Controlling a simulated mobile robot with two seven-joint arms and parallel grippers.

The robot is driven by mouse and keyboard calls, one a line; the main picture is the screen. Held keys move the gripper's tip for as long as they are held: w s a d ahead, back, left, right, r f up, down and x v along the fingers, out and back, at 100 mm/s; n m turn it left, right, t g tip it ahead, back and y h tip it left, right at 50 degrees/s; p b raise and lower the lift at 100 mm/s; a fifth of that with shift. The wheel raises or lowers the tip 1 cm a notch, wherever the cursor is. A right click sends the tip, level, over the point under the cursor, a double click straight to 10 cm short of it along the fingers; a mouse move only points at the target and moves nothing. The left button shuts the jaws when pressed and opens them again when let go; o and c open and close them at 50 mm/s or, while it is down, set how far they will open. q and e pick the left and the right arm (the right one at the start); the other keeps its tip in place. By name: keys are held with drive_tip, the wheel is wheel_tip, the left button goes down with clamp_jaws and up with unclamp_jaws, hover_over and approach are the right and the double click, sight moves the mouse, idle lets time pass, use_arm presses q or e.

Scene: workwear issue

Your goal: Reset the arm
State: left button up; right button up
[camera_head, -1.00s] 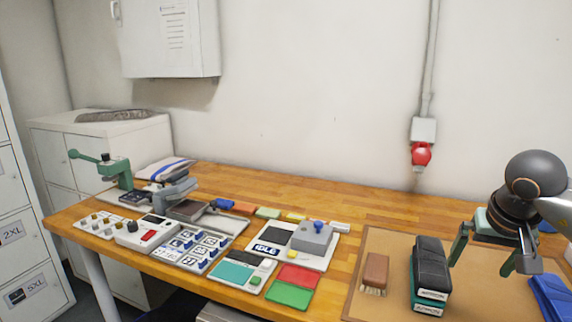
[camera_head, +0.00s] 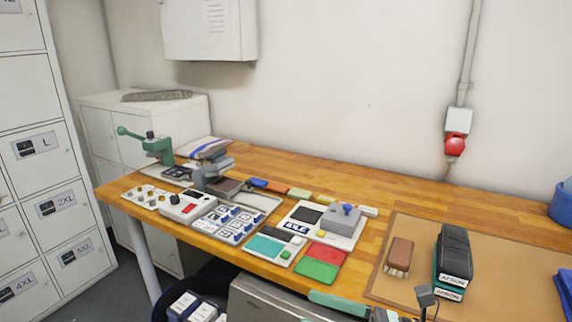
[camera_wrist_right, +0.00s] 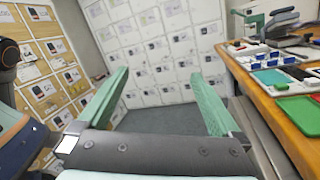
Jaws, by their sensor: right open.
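My right gripper (camera_wrist_right: 160,75) shows in the right wrist view with its two green fingers spread wide and nothing between them. It points toward the grey floor and a wall of white lockers. In the head view, part of my right gripper (camera_head: 365,303) shows at the bottom edge, in front of the wooden workbench (camera_head: 400,187) and low in the picture. The rest of that arm is cut off by the frame. My left gripper is in neither current view.
The bench holds a green press (camera_head: 155,146), a red panel (camera_head: 326,256), a grey box with a blue knob (camera_head: 342,217), a brush (camera_head: 399,256) and a black-and-green stamp (camera_head: 455,260) on a brown mat (camera_head: 396,293). White lockers (camera_head: 38,146) stand left.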

drive_tip(key=w+d+f+m+t+h+p, duration=0.1)
drive_tip(key=d+f+m+t+h, duration=0.45)
drive_tip(key=m, duration=0.95)
drive_tip(key=d+f+m+t+h, duration=0.2)
drive_tip(key=f+m+t+h, duration=0.5)
drive_tip(key=m, duration=0.8)
drive_tip(key=s+d+f+m+g+h, duration=0.1)
drive_tip(key=s+f+m+g, duration=0.3)
drive_tip(key=f, duration=0.5)
drive_tip(key=s+d+f+m+g+h, duration=0.2)
drive_tip(key=s+f+m+g+h, duration=0.1)
drive_tip(key=s+f+m, duration=0.6)
drive_tip(key=shift+s+d+f+g+p, duration=0.2)
drive_tip(key=shift+s+g+p, duration=0.25)
drive_tip(key=shift+g, duration=0.3)
